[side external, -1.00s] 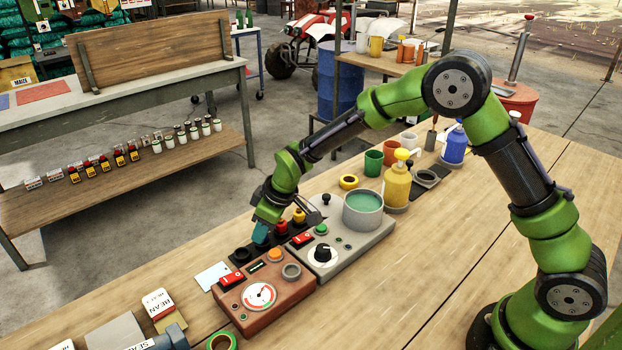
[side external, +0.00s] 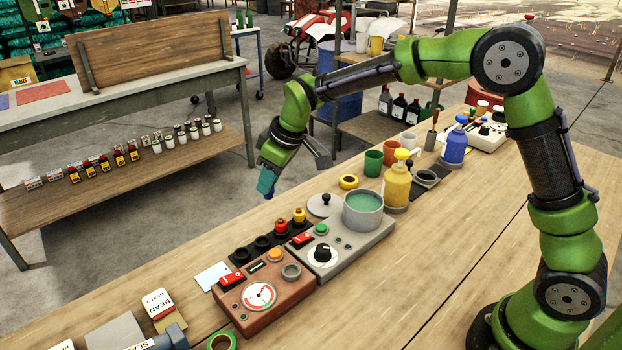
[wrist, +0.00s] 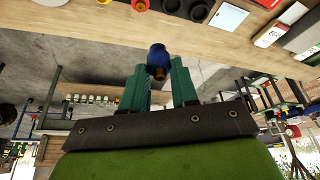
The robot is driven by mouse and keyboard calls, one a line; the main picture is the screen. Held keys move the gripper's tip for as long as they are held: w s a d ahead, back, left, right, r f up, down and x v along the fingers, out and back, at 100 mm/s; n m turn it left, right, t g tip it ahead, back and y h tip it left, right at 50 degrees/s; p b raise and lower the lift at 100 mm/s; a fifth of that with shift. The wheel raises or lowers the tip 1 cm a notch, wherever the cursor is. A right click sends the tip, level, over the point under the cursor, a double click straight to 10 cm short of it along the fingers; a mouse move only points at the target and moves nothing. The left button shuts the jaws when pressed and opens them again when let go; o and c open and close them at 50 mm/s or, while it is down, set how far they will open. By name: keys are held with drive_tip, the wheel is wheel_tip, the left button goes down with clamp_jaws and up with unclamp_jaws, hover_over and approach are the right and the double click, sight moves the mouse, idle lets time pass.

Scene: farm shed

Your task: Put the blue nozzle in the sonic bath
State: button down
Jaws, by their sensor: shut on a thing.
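My gripper (side external: 266,183) is raised above and behind the bench's far edge, left of the sonic bath. In the wrist view its teal fingers (wrist: 158,75) are shut on the blue nozzle (wrist: 157,53), which has a brass-coloured end. The sonic bath (side external: 330,250) is a grey unit with a black dial and a red switch. Its round basin (side external: 362,222) is uncovered and holds teal liquid.
A grey lid (side external: 322,206) lies left of the basin. A black nozzle rack (side external: 252,250) holds red and yellow nozzles. A brown gauge box (side external: 265,298) stands in front. A yellow pump bottle (side external: 397,186) stands right of the bath.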

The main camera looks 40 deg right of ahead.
drive_tip(key=s+d+m+h, duration=0.1)
drive_tip(key=s+d+m, duration=0.2)
drive_tip(key=s+d, duration=0.45)
drive_tip(key=s+d+m+h, duration=0.15)
drive_tip(key=s+d, duration=0.25)
drive_tip(key=d, duration=0.6)
drive_tip(key=shift+m+t, duration=0.3)
drive_tip(key=shift+m, duration=0.15)
drive_tip(key=shift+s+f, duration=0.15)
drive_tip(key=shift+f, duration=3.85)
drive_tip(key=shift+f, duration=0.35)
